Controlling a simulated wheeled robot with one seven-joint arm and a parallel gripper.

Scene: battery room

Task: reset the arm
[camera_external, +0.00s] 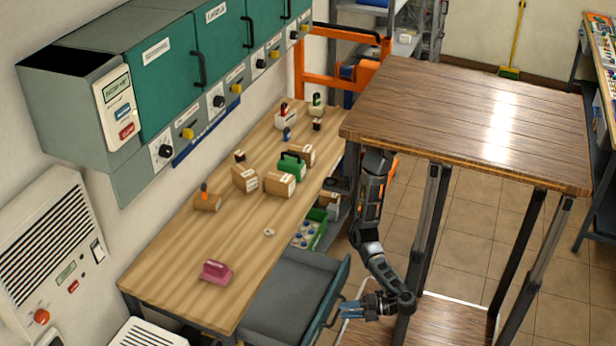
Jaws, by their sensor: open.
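My gripper (350,309) is low in the middle of the picture, at the end of my bent, hanging arm. It is close to the handle side of an open grey drawer (290,291) under the wooden workbench. I cannot tell whether it touches the drawer's handle. Its fingers are apart and nothing shows between them.
The workbench (170,270) carries a pink block (215,271), a green-handled item (291,166) and several small boxes. A green crate (310,232) with round items sits below its edge. Teal cabinets (168,75) hang above. Tiled floor shows at right.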

